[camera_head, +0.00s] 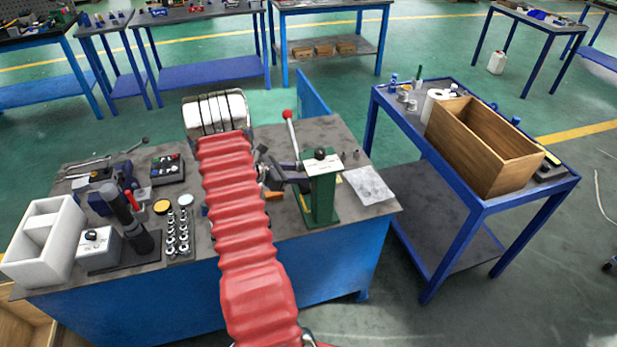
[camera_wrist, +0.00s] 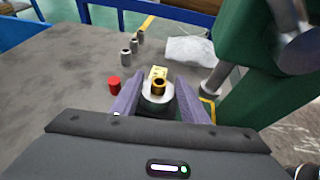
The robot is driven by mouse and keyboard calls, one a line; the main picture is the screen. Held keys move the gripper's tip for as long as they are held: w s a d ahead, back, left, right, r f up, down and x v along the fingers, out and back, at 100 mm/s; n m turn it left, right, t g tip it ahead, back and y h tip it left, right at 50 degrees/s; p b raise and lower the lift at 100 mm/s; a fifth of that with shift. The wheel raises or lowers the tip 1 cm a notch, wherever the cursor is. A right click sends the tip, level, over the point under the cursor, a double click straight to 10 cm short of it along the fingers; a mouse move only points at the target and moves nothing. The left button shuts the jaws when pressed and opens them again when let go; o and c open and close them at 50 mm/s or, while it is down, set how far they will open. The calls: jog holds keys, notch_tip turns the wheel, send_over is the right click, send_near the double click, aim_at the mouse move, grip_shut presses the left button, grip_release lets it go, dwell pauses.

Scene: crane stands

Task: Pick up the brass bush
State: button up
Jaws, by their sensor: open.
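The brass bush (camera_wrist: 159,87) shows in the wrist view as a small gold ring with a dark bore. It sits on or in front of a round silver piece (camera_wrist: 152,100); I cannot tell which. My gripper (camera_wrist: 157,80) is open, with one purple-grey finger on each side of the bush and silver piece. I cannot tell whether either finger touches them. In the head view my gripper is partly hidden beside the green press (camera_head: 321,190), and I cannot make out the bush there.
The green press also stands close on the right in the wrist view (camera_wrist: 240,60). A red cylinder (camera_wrist: 115,86) is just left of my fingers. Bare bench top (camera_wrist: 60,80) is at left.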

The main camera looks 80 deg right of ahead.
jog(key=shift+c, duration=0.2)
grip_shut()
dwell(0.5)
